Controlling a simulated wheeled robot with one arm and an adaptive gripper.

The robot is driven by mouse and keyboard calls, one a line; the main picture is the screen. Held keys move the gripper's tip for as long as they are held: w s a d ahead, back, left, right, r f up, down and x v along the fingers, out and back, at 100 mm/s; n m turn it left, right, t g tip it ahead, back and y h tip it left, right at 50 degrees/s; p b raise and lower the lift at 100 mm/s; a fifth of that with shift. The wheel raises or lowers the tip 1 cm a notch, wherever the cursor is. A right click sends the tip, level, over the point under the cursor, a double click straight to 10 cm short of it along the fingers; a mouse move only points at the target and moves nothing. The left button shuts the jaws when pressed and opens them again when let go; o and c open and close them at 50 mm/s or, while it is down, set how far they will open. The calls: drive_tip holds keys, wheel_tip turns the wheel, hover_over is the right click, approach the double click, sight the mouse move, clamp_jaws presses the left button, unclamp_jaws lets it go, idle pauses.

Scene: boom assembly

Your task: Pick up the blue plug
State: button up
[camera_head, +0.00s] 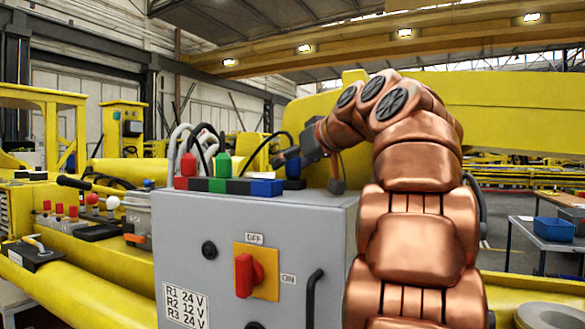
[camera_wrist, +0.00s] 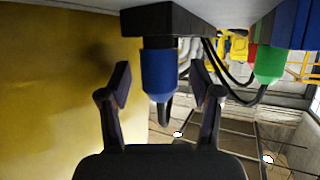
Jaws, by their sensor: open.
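The blue plug (camera_head: 293,169) stands upright at the back right of the grey control box's top, partly hidden by my gripper. In the wrist view, which looks upside down, the blue plug (camera_wrist: 158,72) sits in a dark square socket base (camera_wrist: 165,20), with a black cable from its free end. My gripper (camera_head: 284,158) is level with the plug's upper part. In the wrist view my gripper (camera_wrist: 160,80) is open, with one finger on each side of the plug. Gaps show between plug and fingers, so it is not gripped.
The grey control box (camera_head: 215,235) carries a row of coloured blocks, including a blue block (camera_head: 266,188). A red plug (camera_head: 188,166) and a green plug (camera_head: 223,165) with looping cables stand left of my gripper. A red switch (camera_head: 249,275) is on the box's front.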

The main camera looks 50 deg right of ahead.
drive_tip(key=shift+w, duration=0.1)
clamp_jaws()
idle(0.6)
